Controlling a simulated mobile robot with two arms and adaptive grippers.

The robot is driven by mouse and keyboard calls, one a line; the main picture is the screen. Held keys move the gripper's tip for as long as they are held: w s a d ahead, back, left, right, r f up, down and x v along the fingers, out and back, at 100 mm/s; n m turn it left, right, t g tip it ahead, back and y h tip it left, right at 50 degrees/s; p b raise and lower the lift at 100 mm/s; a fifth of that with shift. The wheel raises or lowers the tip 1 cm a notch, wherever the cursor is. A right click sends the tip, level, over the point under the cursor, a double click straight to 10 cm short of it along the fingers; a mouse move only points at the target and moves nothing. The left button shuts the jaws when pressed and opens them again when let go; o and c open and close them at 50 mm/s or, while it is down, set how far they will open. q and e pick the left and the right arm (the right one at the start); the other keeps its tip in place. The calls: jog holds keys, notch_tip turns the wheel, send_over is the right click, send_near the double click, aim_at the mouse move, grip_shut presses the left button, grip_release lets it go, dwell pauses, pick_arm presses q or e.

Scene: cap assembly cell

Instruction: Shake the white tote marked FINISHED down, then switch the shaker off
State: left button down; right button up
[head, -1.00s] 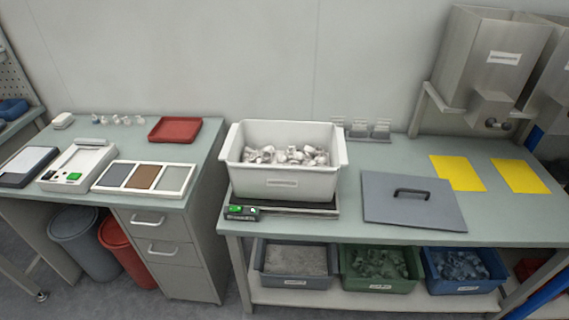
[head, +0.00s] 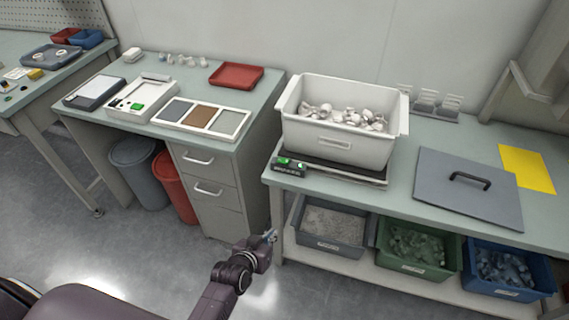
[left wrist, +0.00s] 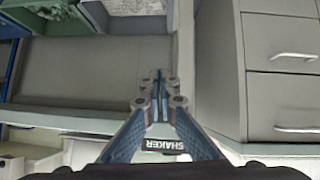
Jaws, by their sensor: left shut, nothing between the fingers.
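The white tote (head: 338,139) stands upright on the shaker (head: 340,173) at the left end of the right bench, with several pale caps heaped in it. Its label is too small to read. The shaker's control box (head: 289,168) has a lit green button or display at the bench's front edge. My left gripper (head: 271,236) is shut and empty, below and in front of the control box, beside the bench leg. In the left wrist view its fingertips (left wrist: 160,100) meet, and a SHAKER label (left wrist: 163,145) shows behind them. My right gripper is not in view.
A grey lid (head: 468,190) with a handle lies right of the tote. Grey (head: 330,243), green (head: 415,268) and blue (head: 503,288) bins sit on the shelf below. A drawer cabinet (head: 208,188) stands left, with open floor before it.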

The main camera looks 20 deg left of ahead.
pick_arm(q)
jog(key=w+a+r+t, duration=0.1)
jog(key=w+r+t, duration=0.1)
jog(key=r, duration=0.9)
jog(key=w+a+r+n+t, duration=0.1)
jog(key=w+r, duration=0.3)
jog(key=r, duration=0.7)
jog(key=shift+w+a+r+t+b, duration=0.2)
jog(key=shift+w+t+b, duration=0.2)
jog(key=shift+t, duration=0.4)
send_over(283, 161)
jog(key=s, duration=0.2)
notch_tip(283, 161, down, 2)
jog(key=f, duration=0.3)
jog(key=shift+s+d+p, duration=0.15)
jog(key=shift+d+p, duration=0.05)
jog(key=shift+p, duration=0.1)
jog(key=shift+d+f, duration=0.1)
jog(key=shift+f, duration=0.65)
